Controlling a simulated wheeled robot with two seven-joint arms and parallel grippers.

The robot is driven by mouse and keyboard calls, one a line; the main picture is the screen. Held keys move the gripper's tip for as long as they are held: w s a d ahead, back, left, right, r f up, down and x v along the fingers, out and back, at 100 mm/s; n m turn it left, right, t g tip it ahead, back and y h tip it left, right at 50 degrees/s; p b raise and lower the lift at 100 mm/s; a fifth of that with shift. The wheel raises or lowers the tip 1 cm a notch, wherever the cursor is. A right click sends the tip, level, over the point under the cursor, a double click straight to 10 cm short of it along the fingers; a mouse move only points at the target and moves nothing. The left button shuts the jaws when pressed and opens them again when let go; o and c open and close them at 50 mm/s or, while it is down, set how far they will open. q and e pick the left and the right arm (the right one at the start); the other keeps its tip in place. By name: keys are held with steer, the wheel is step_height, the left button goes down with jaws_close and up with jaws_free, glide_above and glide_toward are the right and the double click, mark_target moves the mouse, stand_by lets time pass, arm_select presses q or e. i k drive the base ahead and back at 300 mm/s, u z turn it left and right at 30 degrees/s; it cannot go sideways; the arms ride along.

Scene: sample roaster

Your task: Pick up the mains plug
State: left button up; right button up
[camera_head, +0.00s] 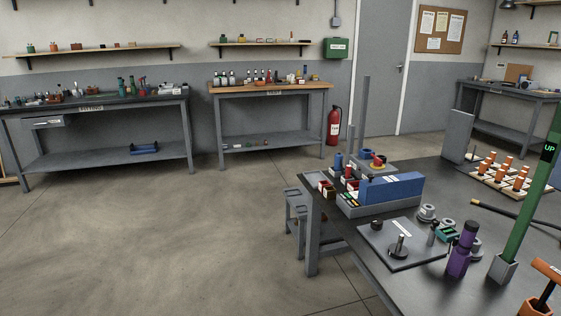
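I cannot pick out a mains plug in this view; the small items on the dark workbench (350,240) at the right are too small to tell. A black rod or cable end with a tan tip (476,202) lies on that bench towards the right, and its other end leaves the picture. Neither of my grippers is in view.
The bench carries a blue block in a grey tray (391,190), a dark plate with a metal post (397,247), a purple bottle (462,250), a green upright (528,200), an orange handle (550,270) and a rack of orange pegs (510,176). The floor at left is clear.

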mark_target(338, 158)
steer(key=u, duration=0.1)
steer(key=i, duration=2.7)
steer(key=z, duration=0.2)
